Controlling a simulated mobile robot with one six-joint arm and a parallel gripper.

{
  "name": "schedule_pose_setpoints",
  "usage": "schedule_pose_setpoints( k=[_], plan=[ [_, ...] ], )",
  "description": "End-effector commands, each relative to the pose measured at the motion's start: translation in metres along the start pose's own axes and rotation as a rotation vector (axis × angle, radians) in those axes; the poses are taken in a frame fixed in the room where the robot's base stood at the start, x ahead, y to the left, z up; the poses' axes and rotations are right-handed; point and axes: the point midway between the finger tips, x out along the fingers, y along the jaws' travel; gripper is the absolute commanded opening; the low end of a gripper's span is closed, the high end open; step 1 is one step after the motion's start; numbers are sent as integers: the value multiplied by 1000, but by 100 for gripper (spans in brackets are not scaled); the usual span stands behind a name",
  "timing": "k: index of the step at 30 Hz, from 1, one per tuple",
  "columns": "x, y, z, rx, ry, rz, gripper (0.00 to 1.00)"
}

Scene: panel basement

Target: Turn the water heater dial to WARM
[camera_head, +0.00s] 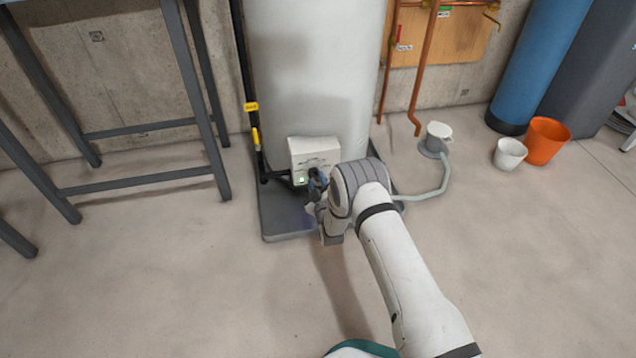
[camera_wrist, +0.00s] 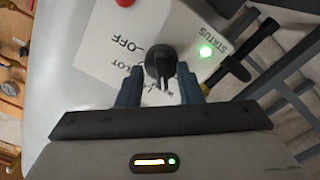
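The white water heater (camera_head: 312,70) stands against the wall, with a white control box (camera_head: 310,147) low on its front. In the wrist view the black dial (camera_wrist: 160,62) is on the box face (camera_wrist: 105,45). OFF is readable near the dial and PILOT only in part; other markings are covered by my fingers, and WARM cannot be read. My gripper (camera_wrist: 160,84) has one blue-grey finger on each side of the dial, with a visible gap between them. I cannot tell whether either finger touches the dial. In the head view my gripper (camera_head: 318,184) is at the box's lower front.
A green status light (camera_wrist: 205,50) and a red button (camera_wrist: 124,2) are on the box. A dark pipe with yellow tags (camera_head: 252,107) runs left of the heater. A metal frame (camera_head: 140,127) stands left; a white pump (camera_head: 438,133) and orange bucket (camera_head: 546,140) are right.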

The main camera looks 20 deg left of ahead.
Motion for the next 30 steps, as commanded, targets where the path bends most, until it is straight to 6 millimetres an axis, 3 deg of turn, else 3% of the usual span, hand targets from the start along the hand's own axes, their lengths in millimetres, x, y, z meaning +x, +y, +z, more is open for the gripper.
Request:
schedule_pose_setpoints(
  k=[5,18,30],
  plan=[
    [-5,0,-1,0,0,-2,33],
    [-70,2,-1,0,-2,-1,33],
    [-77,0,0,0,1,-1,33]
  ],
)
